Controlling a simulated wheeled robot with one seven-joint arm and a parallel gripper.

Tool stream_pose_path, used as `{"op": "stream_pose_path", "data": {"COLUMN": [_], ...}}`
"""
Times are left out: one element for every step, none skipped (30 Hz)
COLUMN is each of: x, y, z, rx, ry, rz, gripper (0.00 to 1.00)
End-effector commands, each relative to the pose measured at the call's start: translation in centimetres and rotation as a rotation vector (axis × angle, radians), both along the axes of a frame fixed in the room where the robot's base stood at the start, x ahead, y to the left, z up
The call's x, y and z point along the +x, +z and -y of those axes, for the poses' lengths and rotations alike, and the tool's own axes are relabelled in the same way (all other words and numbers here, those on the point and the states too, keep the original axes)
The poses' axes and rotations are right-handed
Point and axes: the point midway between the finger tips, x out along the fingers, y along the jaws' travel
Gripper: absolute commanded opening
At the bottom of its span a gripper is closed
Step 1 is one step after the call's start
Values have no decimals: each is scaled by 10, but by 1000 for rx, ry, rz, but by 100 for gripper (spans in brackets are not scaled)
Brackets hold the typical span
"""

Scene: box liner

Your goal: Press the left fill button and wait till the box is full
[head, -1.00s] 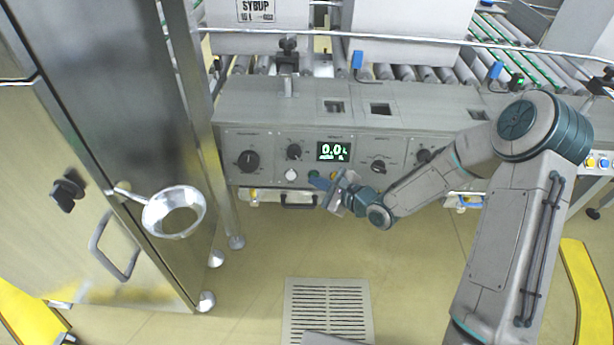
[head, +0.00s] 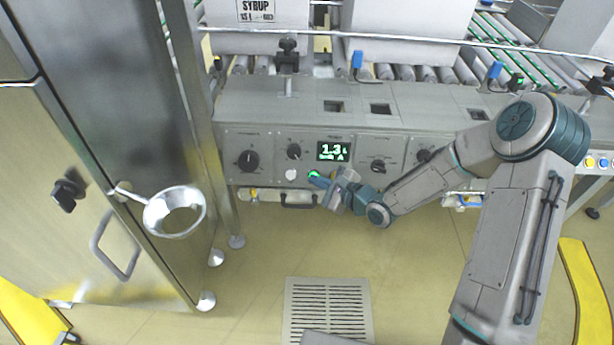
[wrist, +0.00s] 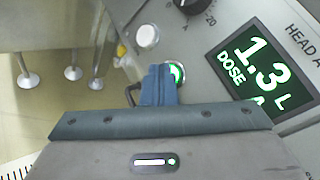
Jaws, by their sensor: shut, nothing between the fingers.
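The green fill button (head: 314,174) is lit on the grey control panel (head: 265,150), below the display. It also glows in the wrist view (wrist: 178,72), partly covered by my fingertips. My gripper (head: 318,181) is shut and empty, with its blue fingertips at the button; contact looks likely but the exact touch point is hidden. The display (head: 333,151) reads about 1.3 L, and in the wrist view (wrist: 262,68) it shows "1.3 L" and "DOSE". A white box (head: 265,35) labelled SYRUP stands behind the panel on the conveyor; its inside is not visible.
A white button (head: 291,174) sits just left of the green one. Black knobs (head: 248,160) line the panel. The floor before the panel is open around a drain grate (head: 327,310).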

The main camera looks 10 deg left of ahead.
Motion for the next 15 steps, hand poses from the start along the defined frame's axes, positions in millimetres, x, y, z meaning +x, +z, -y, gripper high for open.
{"op": "stream_pose_path", "data": {"x": [0,0,0,0,0,0,0,-1,-2,-3,-4,-6,-8,-10,-11], "y": [0,0,0,0,0,0,1,1,2,3,3,4,5,5,6], "z": [0,0,0,0,0,0,0,0,1,1,1,2,2,3,3], "rx": [0,0,0,0,0,0,0,0,0,0,1,1,2,1,0], "ry": [-1,-1,-1,-1,-1,-1,-1,-1,-1,-1,-1,-1,-2,-2,-2], "rz": [0,0,0,0,0,0,0,0,0,0,0,-1,-2,-2,-1], "gripper": [0,0,0,0,0,0,0,0,0,0,0,0,0,0,0]}}
